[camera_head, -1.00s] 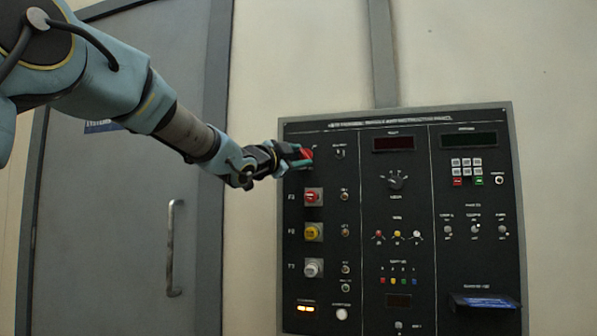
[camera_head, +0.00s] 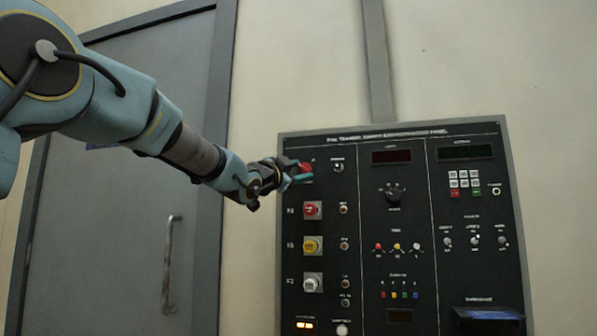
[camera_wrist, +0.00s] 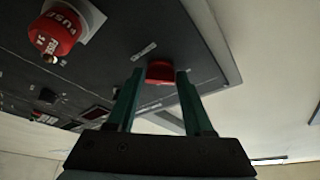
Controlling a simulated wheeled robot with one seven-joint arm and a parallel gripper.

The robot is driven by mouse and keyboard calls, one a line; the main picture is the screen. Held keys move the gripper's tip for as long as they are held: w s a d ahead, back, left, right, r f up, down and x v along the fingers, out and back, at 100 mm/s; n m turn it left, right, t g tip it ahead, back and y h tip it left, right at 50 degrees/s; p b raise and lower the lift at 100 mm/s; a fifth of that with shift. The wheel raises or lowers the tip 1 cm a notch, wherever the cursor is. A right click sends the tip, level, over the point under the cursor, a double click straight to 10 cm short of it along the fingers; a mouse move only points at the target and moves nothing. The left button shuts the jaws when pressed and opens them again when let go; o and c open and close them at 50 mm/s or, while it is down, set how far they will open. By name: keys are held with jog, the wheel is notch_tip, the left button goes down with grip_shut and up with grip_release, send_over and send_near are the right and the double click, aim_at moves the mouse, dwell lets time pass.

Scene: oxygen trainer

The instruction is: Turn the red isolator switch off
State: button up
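The red isolator switch (camera_head: 306,167) is the red knob at the top left of the black panel, partly hidden by my gripper. In the wrist view the red knob (camera_wrist: 160,71) lies between the fingertips of my gripper (camera_wrist: 160,80). A narrow gap seems to show on each side of the knob, so the teal fingers look open around or just in front of it. Contact cannot be made out. In the head view my gripper (camera_head: 297,173) reaches the switch from the left. The switch's set position is not readable.
The panel (camera_head: 368,225) carries a red fuse knob (camera_head: 312,210) below the switch, also large in the wrist view (camera_wrist: 58,30). Yellow (camera_head: 313,246) and white (camera_head: 312,282) knobs sit lower. A toggle (camera_head: 338,168) is just right of the switch. A grey door (camera_head: 120,220) stands left.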

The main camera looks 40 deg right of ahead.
jog(key=o, duration=0.4)
jog(key=shift+c, duration=0.2)
jog(key=b+v, duration=0.2)
jog(key=v, duration=0.9)
